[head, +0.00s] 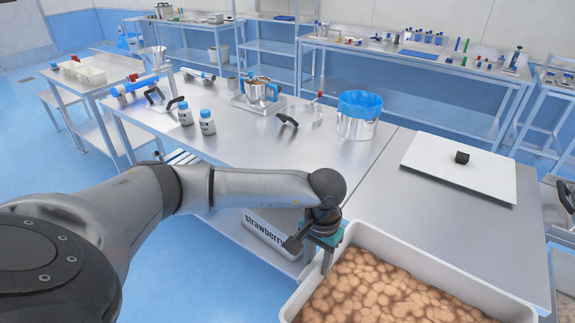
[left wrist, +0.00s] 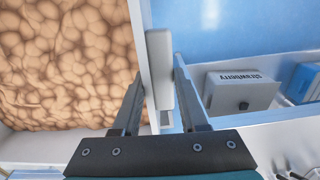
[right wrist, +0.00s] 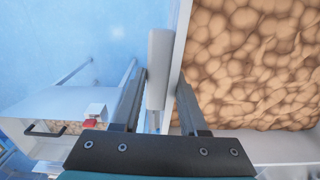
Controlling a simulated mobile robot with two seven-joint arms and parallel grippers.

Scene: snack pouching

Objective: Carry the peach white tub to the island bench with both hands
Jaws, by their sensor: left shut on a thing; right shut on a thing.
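The white tub (head: 425,262), full of peach-brown lumpy pieces, is at the bottom right of the head view, in front of the steel bench (head: 375,205). Its near part is cut off by the frame. My left gripper (head: 322,258) is at the tub's left side. In the left wrist view it is shut on a white grip piece (left wrist: 158,60) on the tub's wall. My right gripper (right wrist: 160,95) is shut on the matching grip piece (right wrist: 159,60) on the opposite wall; it is outside the head view.
A white lid (head: 430,160) with a black knob lies on the bench's right part. A strawberry-labelled box (head: 265,238) sits below the bench top.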

